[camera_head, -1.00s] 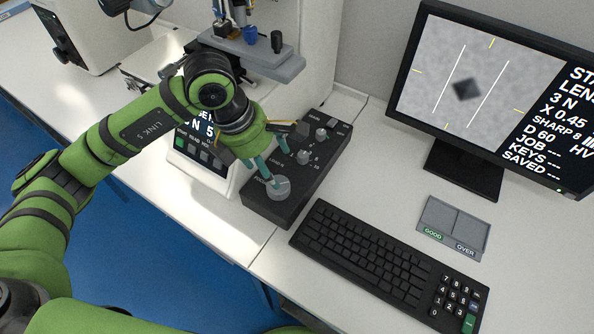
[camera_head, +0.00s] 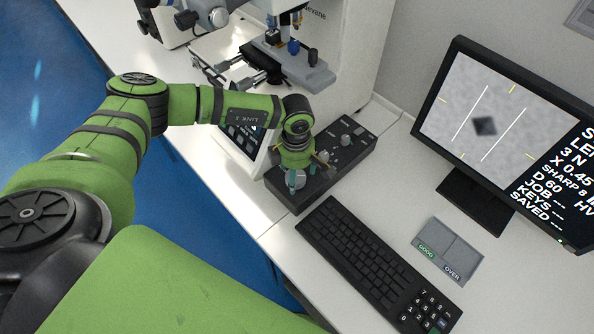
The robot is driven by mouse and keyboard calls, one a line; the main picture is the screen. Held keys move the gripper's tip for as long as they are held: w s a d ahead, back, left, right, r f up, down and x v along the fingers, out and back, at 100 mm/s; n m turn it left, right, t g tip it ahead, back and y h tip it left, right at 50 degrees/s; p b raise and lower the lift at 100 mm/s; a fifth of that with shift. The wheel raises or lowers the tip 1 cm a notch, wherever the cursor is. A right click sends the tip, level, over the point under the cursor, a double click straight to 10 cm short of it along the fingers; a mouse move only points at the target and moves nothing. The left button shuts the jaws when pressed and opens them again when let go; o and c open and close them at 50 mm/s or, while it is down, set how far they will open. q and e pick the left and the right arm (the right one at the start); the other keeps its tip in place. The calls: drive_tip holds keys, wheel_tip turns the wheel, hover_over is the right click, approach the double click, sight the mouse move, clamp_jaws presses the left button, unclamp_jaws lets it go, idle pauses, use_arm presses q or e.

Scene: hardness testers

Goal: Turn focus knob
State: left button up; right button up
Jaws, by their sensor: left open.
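The focus knob (camera_head: 298,180) is a light grey round knob at the near end of the black control box (camera_head: 345,157). My left gripper (camera_head: 302,180) is over that end of the box, pointing down, with its teal fingertips at the knob. Its jaws are open, and the fingers and wrist hide part of the knob. I cannot tell whether the fingertips touch it. The monitor (camera_head: 500,115) shows a blurred dark diamond mark between two white lines, with "SHARP 8" among its text. My right gripper is not in view.
A black keyboard (camera_head: 365,262) lies close in front of the box. A grey tray marked GOOD and OVER (camera_head: 447,250) lies right of it. The tester with its stage (camera_head: 290,65) stands behind the box. A small display panel (camera_head: 240,140) is to the left.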

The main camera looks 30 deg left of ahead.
use_arm(q)
drive_tip(key=shift+f, duration=0.5)
drive_tip(key=c, duration=1.1)
drive_tip(key=shift+d+f+n+b, duration=0.15)
drive_tip(key=shift+n+b, duration=0.25)
drive_tip(key=shift+n, duration=0.4)
drive_tip(key=shift+c, duration=0.2)
drive_tip(key=shift+n+b, duration=0.3)
drive_tip(key=shift+n, duration=0.7)
drive_tip(key=shift+r+n, duration=0.2)
drive_tip(key=shift+n, duration=0.3)
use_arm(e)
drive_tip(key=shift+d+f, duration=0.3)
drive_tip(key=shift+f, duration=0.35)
